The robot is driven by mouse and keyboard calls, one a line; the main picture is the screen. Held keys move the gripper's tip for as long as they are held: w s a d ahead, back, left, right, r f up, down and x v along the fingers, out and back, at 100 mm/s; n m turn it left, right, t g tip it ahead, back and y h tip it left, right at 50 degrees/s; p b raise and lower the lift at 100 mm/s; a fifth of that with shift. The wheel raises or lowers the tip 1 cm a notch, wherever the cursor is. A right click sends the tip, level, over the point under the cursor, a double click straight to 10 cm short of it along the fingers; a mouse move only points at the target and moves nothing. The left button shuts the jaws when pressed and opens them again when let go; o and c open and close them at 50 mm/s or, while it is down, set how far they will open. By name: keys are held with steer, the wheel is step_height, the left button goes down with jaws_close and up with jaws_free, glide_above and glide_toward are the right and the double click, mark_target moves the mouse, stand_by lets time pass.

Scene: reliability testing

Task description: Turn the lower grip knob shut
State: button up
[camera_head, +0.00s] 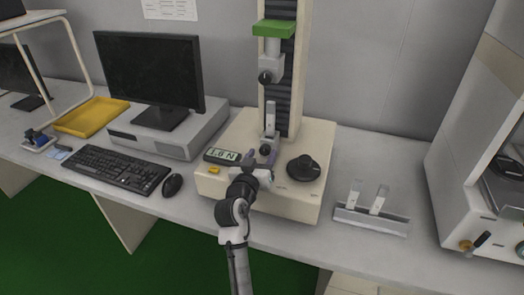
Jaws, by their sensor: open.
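The lower grip (270,139) is a small grey clamp on the base of the cream test machine (310,150). Its round black lower grip knob (265,149) faces the front. A light strip (270,112) stands upright out of this grip. My gripper (261,162) is open just in front of and below the lower grip knob. I cannot tell whether its fingers touch the knob. The upper grip (273,65) hangs above, with its own black knob (265,77), apart from the strip's top.
A display (222,156) reading about 1.8 N is left of my gripper, and a large black dial (303,168) is to its right. A holder (371,219) with two upright strips stands farther right. Keyboard (115,170), mouse (172,185) and monitor (150,70) are left.

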steer(key=shift+w+d, duration=0.2)
steer(key=shift+w, duration=0.3)
steer(key=c, duration=1)
steer(key=shift+o, duration=0.2)
